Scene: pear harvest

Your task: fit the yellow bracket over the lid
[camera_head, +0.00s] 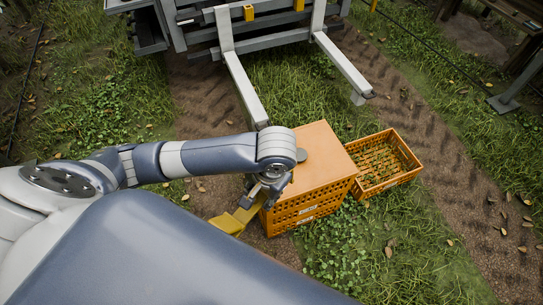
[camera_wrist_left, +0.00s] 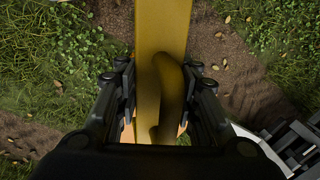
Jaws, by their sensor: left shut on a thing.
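The lid (camera_head: 322,150) is a plain orange panel lying flat on top of an orange slatted crate stack (camera_head: 300,211) in the head view. My left gripper (camera_head: 266,190) is at the left side of the stack, close to the lid's left edge, and partly hidden under my wrist. It is shut on the yellow bracket (camera_head: 229,223), which sticks out to the lower left, away from the stack. In the left wrist view the bracket (camera_wrist_left: 163,25) runs up between the two fingers (camera_wrist_left: 160,76). Whether the bracket touches the crate or lid I cannot tell. My right gripper is not in view.
An open orange crate (camera_head: 398,178) stands on the grass right of the stack, with small green bits inside. A grey fork frame (camera_head: 270,45) stands behind, its left fork (camera_head: 246,92) reaching toward the stack. Grass and dirt tracks lie around.

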